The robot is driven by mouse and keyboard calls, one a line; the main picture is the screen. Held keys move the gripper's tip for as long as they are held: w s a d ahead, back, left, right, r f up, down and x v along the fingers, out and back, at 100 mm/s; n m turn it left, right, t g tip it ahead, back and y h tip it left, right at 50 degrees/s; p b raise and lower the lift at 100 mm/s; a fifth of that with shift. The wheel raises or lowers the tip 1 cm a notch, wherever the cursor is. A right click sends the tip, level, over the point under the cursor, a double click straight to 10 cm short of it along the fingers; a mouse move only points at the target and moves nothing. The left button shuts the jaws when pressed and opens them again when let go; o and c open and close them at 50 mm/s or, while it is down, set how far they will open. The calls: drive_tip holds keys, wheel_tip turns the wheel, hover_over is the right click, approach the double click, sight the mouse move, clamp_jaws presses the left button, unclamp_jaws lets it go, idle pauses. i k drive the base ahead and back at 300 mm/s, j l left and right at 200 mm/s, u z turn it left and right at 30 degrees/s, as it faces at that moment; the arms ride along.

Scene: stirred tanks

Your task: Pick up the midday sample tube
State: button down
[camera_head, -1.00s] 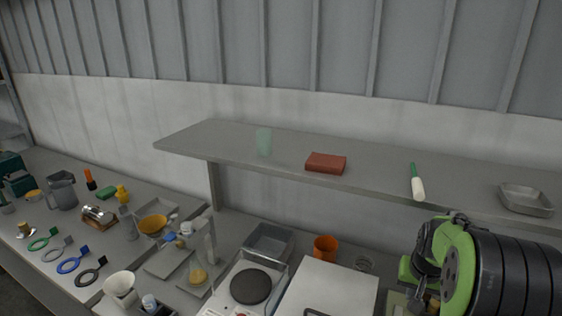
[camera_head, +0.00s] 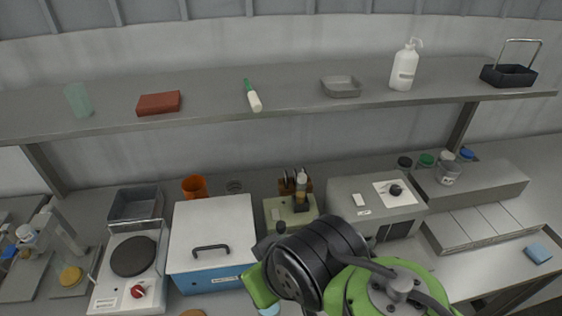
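I cannot make out a tube marked as the midday sample. A small brown rack (camera_head: 288,188) with several thin upright items stands on the bench behind my arm. A white-capped bottle or tube (camera_head: 301,182) stands at its front, above a pale green box (camera_head: 274,212); its label is too small to read. My green and black arm covers the bench at bottom centre. My gripper's fingers do not show, so whether they hold anything is hidden.
A shelf (camera_head: 215,100) spans the view above the bench, carrying a white wash bottle (camera_head: 404,67) and a black basket (camera_head: 508,76). A blue-and-white lidded box (camera_head: 212,232) and a hotplate (camera_head: 133,256) stand left of my arm. A grey device (camera_head: 345,190) stands to the right.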

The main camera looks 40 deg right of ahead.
sight(301, 190)
drive_tip(key=z, duration=1.15)
